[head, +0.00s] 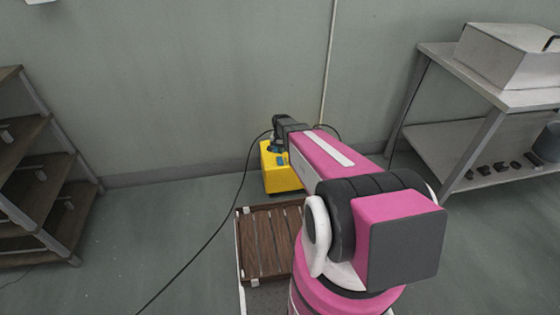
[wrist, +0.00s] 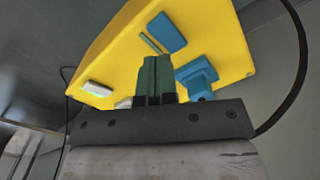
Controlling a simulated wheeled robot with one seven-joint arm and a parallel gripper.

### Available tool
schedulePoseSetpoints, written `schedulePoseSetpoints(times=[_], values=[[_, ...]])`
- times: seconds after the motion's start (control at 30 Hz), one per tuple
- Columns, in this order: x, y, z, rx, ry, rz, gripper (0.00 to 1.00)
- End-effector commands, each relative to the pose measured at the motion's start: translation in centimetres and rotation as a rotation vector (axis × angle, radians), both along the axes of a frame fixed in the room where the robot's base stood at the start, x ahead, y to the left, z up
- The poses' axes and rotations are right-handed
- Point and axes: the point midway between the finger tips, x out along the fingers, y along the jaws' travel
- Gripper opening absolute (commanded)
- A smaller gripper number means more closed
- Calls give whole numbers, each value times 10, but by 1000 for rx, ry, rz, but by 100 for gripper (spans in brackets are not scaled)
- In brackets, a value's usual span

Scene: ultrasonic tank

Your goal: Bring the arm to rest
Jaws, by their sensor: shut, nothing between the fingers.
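My pink and black arm (head: 330,155) reaches out over the floor toward the wall. Its dark far end is above a yellow box. My gripper (wrist: 155,68) shows in the wrist view with its two green fingers together and nothing between them. The yellow box (head: 281,180) stands near the wall in the head view. It also fills the upper part of the wrist view (wrist: 120,55), behind the fingers, with blue and pale parts on its face. I cannot tell whether the fingertips touch it.
A brown slatted surface (head: 262,245) lies just left of my arm. A metal table (head: 520,97) with a lidded metal tank (head: 505,58) stands at the right. A shelf rack (head: 35,165) stands at the left. A black cable (head: 215,237) crosses the floor. Floor between rack and slats is otherwise clear.

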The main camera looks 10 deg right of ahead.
Motion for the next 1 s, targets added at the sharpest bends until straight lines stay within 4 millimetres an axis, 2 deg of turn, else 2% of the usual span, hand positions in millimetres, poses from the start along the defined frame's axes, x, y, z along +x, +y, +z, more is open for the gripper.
schedulePoseSetpoints(times=[0.4, 0.53, 0.67, 0.8, 0.9, 1.0], values=[[0, 0, 1, 0, 0, 0, 0], [-14, 0, 15, 0, -1, 24, 0], [-53, 0, 56, 0, -4, 110, 0], [-111, 0, 112, -1, -5, 247, 0], [-150, 0, 146, -1, -6, 343, 0], [-180, 0, 172, -2, -7, 424, 0]])
